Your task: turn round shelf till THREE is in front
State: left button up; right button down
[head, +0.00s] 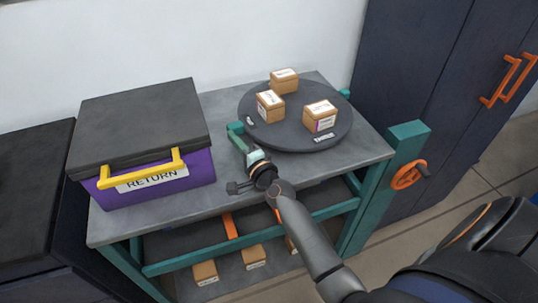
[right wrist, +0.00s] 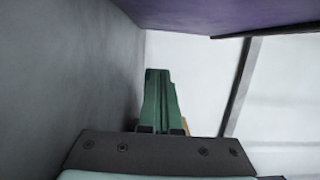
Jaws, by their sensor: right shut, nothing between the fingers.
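The round shelf (head: 280,134) is a dark disc on the grey table's back right. Three small cardboard boxes stand on it: one at the back (head: 284,81), one at left (head: 269,106) and one at right (head: 320,116). Small white labels sit on its edge, one at the front (head: 323,138) and one at the left; I cannot read them. My right gripper (head: 236,129) is shut and empty at the shelf's left edge; I cannot tell whether it touches. Its green fingers (right wrist: 160,100) also show in the right wrist view. My left gripper is not in view.
A purple bin (head: 200,169) with a dark lid, yellow handle and RETURN label stands close left of the gripper. An orange handwheel (head: 405,176) is on the teal post at right. Several boxes lie on the lower shelf. Dark cabinets flank the table.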

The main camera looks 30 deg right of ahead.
jog(key=shift+w, duration=1.4)
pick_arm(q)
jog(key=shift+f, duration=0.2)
pick_arm(e)
jog(key=shift+r, duration=0.15)
jog(key=shift+w+r, duration=0.1)
jog(key=shift+r, duration=0.1)
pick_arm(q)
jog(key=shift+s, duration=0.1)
pick_arm(e)
jog(key=shift+a, duration=0.1)
